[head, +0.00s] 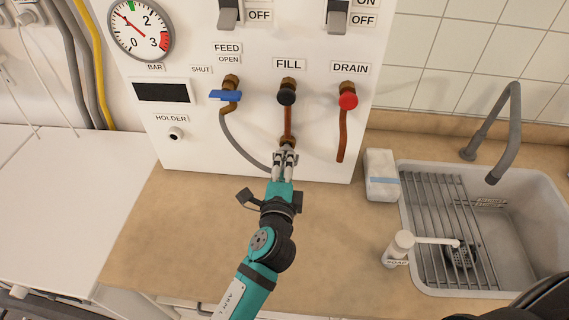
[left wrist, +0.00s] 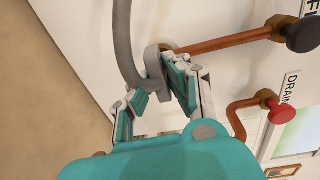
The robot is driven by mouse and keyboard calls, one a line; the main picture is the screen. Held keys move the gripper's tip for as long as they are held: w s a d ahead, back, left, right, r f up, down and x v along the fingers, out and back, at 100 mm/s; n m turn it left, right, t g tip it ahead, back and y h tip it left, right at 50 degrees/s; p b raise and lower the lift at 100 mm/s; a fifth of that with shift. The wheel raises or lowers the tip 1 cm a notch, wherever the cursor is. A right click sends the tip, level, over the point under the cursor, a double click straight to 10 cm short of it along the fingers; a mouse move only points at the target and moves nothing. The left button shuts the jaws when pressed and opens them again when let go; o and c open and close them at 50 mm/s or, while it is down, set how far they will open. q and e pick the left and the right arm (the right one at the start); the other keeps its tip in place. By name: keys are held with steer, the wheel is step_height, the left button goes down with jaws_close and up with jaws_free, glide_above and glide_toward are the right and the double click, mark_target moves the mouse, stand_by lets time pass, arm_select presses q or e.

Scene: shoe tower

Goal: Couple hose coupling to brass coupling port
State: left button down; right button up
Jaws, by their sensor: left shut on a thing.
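My left gripper (head: 285,157) is shut on the grey hose coupling (left wrist: 153,62), just below the FILL pipe on the white panel. The grey hose (head: 240,145) hangs from the FEED valve and curves to the gripper; it also shows in the left wrist view (left wrist: 124,40). The brass coupling port (head: 287,139) is at the lower end of the copper FILL pipe (head: 288,120). In the left wrist view the coupling lies right at the end of this pipe (left wrist: 225,42). The fingers and coupling partly hide the port, so I cannot tell whether they are joined.
The blue FEED lever (head: 226,95), black FILL knob (head: 286,97) and red DRAIN knob (head: 348,101) are on the panel above. An empty holder peg (head: 175,133) is at left. A sink (head: 520,270) and soap dispenser (head: 400,248) stand right. The counter (head: 180,240) is clear at left.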

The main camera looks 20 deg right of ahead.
arm_select(q)
steer(key=shift+w+d, duration=0.2)
steer(key=shift+w, duration=0.35)
steer(key=shift+w+d+r, duration=0.15)
steer(key=shift+w+r, duration=0.05)
steer(key=shift+w, duration=0.15)
steer(key=c, duration=1.7)
jaws_free()
steer(key=o, duration=0.5)
steer(key=shift+w, duration=0.25)
steer(key=shift+c, duration=0.2)
steer(key=shift+s, duration=0.25)
steer(key=v, duration=0.8)
steer(key=shift+a+f, duration=0.25)
steer(key=shift+f, duration=0.25)
